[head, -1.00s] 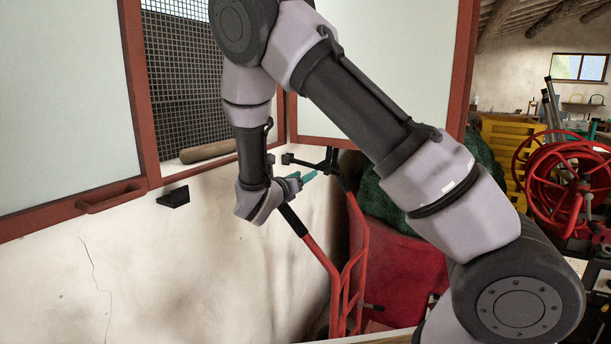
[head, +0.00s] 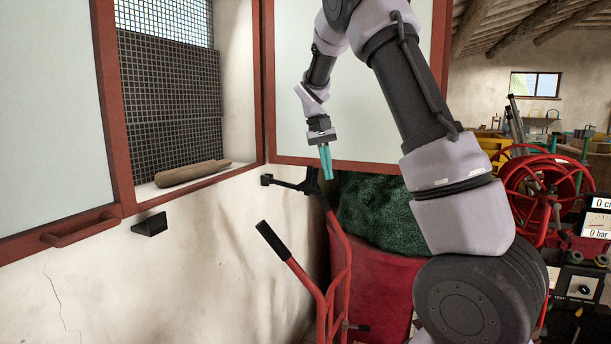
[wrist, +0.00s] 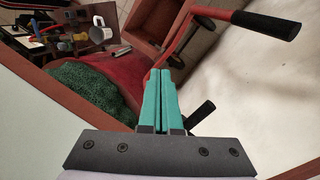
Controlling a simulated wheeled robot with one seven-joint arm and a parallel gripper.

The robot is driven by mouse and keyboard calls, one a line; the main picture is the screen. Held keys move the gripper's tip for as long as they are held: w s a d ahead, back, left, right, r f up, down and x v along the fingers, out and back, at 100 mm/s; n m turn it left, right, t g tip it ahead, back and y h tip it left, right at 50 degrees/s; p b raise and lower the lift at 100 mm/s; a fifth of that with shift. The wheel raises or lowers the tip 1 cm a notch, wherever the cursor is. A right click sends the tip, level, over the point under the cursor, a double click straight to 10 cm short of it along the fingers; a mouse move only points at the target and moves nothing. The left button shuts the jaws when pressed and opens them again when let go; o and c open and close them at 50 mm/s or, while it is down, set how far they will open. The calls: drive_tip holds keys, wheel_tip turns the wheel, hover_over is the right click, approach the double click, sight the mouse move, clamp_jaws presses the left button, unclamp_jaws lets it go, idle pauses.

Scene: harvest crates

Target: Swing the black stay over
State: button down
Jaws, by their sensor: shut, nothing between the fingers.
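The black stay (head: 288,184) is a short dark bar below the lower edge of the right white shutter panel (head: 350,120). It points left from a dark bracket near the panel's bottom rail, and its blocky free end is clear of the wall. My gripper (head: 328,177) points down in front of that panel, just right of the stay, with its teal fingers shut and empty. The fingers also show in the wrist view (wrist: 163,75). A dark piece (wrist: 200,115) shows right of them there; I cannot tell whether it is the stay.
A small black block (head: 150,225) sits on the wall below the window. A red hand truck (head: 305,285) with a black grip stands below the stay. A red bin (head: 375,280) with green netting (head: 380,212) is behind it. A red hose reel (head: 545,185) stands at right.

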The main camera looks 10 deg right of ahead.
sight(303, 182)
drive_tip(key=w+a+r+m+t+y, duration=0.1)
drive_tip(key=w+r+m+t+y, duration=0.15)
drive_tip(key=r, duration=0.25)
drive_tip(key=w+r+m+t+y, duration=0.1)
drive_tip(key=w+r+m+y, duration=0.2)
drive_tip(key=r, duration=0.2)
drive_tip(key=x, duration=1.4)
drive_tip(key=shift+s, duration=0.1)
